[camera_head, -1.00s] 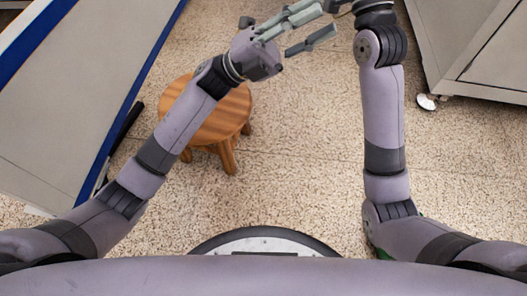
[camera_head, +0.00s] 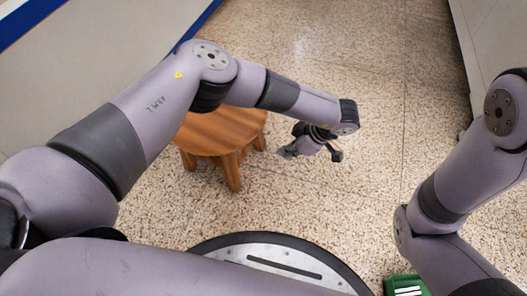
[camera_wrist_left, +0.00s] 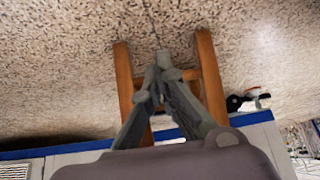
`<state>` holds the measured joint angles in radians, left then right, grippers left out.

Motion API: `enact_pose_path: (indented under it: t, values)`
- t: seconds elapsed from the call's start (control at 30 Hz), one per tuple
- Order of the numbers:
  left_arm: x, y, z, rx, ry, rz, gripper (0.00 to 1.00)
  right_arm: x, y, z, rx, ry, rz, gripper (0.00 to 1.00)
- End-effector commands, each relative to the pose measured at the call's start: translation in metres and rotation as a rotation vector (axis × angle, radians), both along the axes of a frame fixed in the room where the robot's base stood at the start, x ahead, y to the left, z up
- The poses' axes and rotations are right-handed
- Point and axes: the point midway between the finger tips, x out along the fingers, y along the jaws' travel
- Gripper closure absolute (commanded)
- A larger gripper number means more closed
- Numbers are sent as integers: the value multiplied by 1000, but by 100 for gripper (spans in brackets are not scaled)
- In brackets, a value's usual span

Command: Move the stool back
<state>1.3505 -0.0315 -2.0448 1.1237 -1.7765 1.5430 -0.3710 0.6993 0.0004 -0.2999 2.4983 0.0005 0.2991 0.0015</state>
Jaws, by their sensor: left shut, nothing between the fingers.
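The round wooden stool (camera_head: 228,128) stands upright on the floor at left centre in the head view, partly hidden behind my left arm. My left gripper (camera_head: 285,153) is low, just right of the stool, and is shut with nothing in it. In the left wrist view, two of the stool's legs (camera_wrist_left: 208,70) and a crossbar show beyond the closed fingertips (camera_wrist_left: 155,78). The fingers overlap the space between these legs in the picture; I cannot tell whether they touch the stool. My right gripper is outside the view.
A grey panel with a blue edge (camera_head: 205,18) stands at the left behind the stool. A grey cabinet (camera_head: 490,35) is at the upper right. The speckled floor (camera_head: 340,60) between them is clear. A green item (camera_head: 393,284) shows at the bottom right.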

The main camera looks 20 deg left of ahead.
Motion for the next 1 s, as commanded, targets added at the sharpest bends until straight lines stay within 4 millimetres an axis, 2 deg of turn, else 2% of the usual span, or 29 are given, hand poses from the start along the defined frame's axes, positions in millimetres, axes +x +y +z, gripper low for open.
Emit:
enact_pose_path:
  t: [0.17, 0.6, 0.8, 1.0]
  values:
    - [5, 13, -13, 26, -14, -11, 100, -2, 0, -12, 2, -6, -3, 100]
    - [7, 57, -94, 21, -11, -9, 100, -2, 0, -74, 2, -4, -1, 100]
    - [10, 86, -89, 20, -12, -9, 100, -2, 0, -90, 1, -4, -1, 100]
    - [10, 95, -86, 20, -11, -9, 100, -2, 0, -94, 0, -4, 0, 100]
